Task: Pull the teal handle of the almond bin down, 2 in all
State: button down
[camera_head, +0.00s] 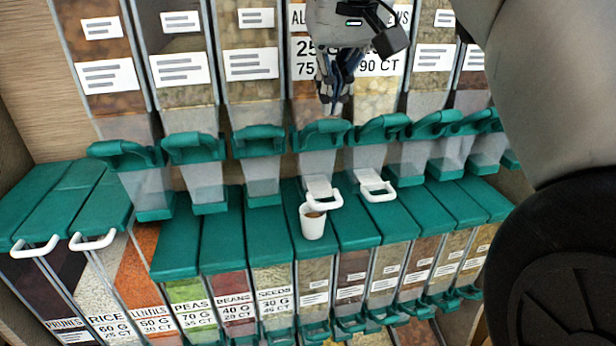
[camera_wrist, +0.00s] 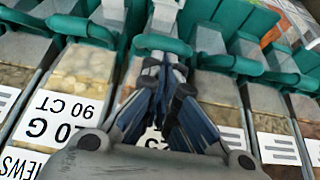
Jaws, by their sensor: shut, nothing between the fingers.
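The almond bin's teal handle (camera_head: 320,134) sits at the bottom of the bin whose partly hidden label (camera_head: 304,60) starts with "AL" and reads "25". The handle also shows in the wrist view (camera_wrist: 160,44). My gripper (camera_head: 334,108) is shut and empty, pointing down just above the handle; in the wrist view its fingertips (camera_wrist: 166,64) are close to the handle's bar. I cannot tell whether they touch. A small white cup (camera_head: 312,224) with something brown inside stands upright on a teal lid below the almond spout (camera_head: 317,165).
Similar teal handles stand close on both sides, including the neighbour (camera_head: 378,128) under the "90 CT" label. Lower teal-lidded bins (camera_head: 221,235) run along the front. White loop handles (camera_head: 375,188) stick out below the spouts.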

jog(key=s+r, duration=0.4)
jog(key=r, duration=0.1)
jog(key=shift+d, duration=0.4)
jog(key=shift+f, duration=0.15)
jog(key=s+d+f+b, duration=0.3)
jog(key=s+f+b, duration=0.3)
jog(key=f, duration=1.5)
jog(key=s+d+f+m+b, duration=0.1)
jog(key=s+d+f+b, duration=0.2)
jog(key=s+f+b, duration=0.4)
jog(key=s+d+f+m+h+b, duration=0.1)
jog(key=s+d+f+b, duration=0.2)
jog(key=f+b, duration=1.6)
jog(key=s+f, duration=0.4)
jog(key=f, duration=1.4)
